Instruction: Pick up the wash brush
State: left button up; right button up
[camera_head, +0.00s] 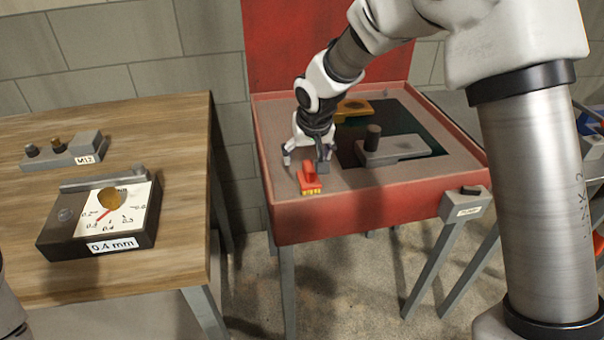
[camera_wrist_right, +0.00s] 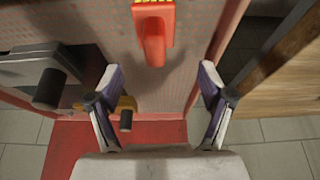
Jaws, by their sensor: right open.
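The wash brush (camera_head: 309,180) is red-orange with yellow bristles. It lies at the left front of the red wash tray (camera_head: 375,216). In the right wrist view the brush (camera_wrist_right: 153,38) is at the top centre, its handle pointing toward my gripper. My right gripper (camera_head: 306,157) is above the tray just behind the brush. In the wrist view its two fingers (camera_wrist_right: 160,78) are spread wide with nothing between them. The brush appears beyond the fingertips and apart from them. My left gripper is not visible; only a bit of my left arm shows at the left edge.
A grey block with a dark knob (camera_head: 395,150) and a yellow part (camera_head: 352,108) are in the tray behind the brush. A wooden table (camera_head: 160,130) on the left holds a 0.4 mm gauge (camera_head: 75,228) and an M12 block (camera_head: 65,153). A gap separates table and tray.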

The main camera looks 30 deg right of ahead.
aim_at(309, 165)
jog(key=shift+f, duration=0.5)
jog(key=shift+s+d+f, duration=0.15)
jog(key=shift+s+f, duration=0.05)
jog(key=shift+s, duration=0.1)
jog(key=x, duration=0.5)
jog(key=shift+w+d+f, duration=0.1)
jog(key=shift+w+f, duration=0.15)
jog(key=shift+w, duration=0.05)
jog(key=shift+s+r, duration=0.15)
jog(key=shift+s, duration=0.05)
jog(key=shift+s+r, duration=0.1)
jog(key=c, duration=1.4)
notch_tip(309, 165, up, 10)
jog(key=shift+f+p, duration=0.1)
jog(key=shift+p, duration=0.25)
